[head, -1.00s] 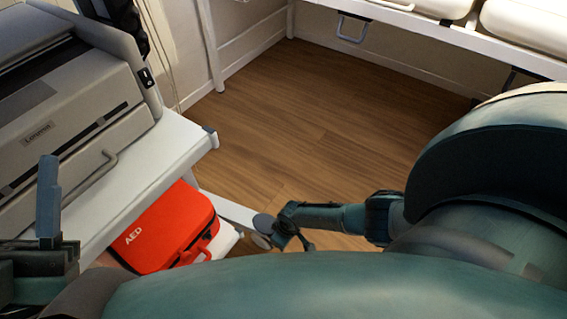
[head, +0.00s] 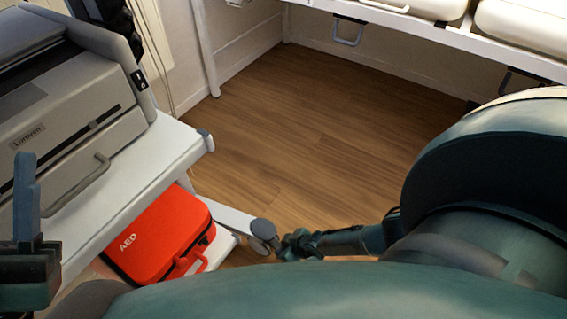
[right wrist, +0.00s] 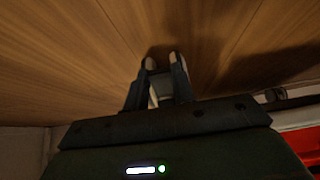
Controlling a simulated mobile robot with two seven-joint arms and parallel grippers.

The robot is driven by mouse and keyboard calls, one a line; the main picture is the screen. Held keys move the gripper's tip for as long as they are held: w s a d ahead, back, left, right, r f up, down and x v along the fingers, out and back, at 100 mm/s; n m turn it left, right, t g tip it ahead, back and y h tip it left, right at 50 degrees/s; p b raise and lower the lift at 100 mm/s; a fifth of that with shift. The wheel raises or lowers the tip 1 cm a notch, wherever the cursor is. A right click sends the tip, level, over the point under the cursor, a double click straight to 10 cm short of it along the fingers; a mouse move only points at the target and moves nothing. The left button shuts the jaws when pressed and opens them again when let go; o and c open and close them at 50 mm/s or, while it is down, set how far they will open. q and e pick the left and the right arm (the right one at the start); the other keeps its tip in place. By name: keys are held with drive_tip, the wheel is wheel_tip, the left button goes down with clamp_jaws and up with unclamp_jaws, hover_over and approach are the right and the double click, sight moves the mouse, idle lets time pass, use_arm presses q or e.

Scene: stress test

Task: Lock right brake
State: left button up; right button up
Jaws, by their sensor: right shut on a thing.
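The cart's right caster (head: 262,231), a grey rounded cap over a wheel, stands on the floor at the end of the cart's white lower leg. Its brake is small and mostly hidden by my right gripper (head: 285,244), which is low at the caster's right side. In the right wrist view my right gripper (right wrist: 165,62) points at the wood floor, its fingers close around a small pale part (right wrist: 161,90). My left gripper (head: 27,195) shows only in part at the left edge, one blue-grey finger upright beside the cart; its opening is not clear.
The cart's white top (head: 165,150) carries a grey machine (head: 70,100). A red AED case (head: 160,235) lies on the lower shelf, left of the caster. The wood floor (head: 300,130) beyond is clear. A white bench frame (head: 400,15) runs along the back.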

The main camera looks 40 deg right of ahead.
idle(0.4)
drive_tip(key=o, duration=1)
drive_tip(key=shift+s+r, duration=0.1)
drive_tip(key=shift+r, duration=0.15)
use_arm(q)
wheel_tip(320, 180, down, 8)
drive_tip(key=n+g+y+p, duration=0.1)
drive_tip(key=n+y+p, duration=0.6)
drive_tip(key=p, duration=0.4)
drive_tip(key=shift+s+g+y, duration=0.15)
drive_tip(key=shift+g+y, duration=0.15)
drive_tip(key=shift+y, duration=0.6)
use_arm(e)
drive_tip(key=shift+v, duration=6.3)
use_arm(q)
drive_tip(key=shift+r, duration=0.1)
use_arm(e)
drive_tip(key=shift+d, duration=0.1)
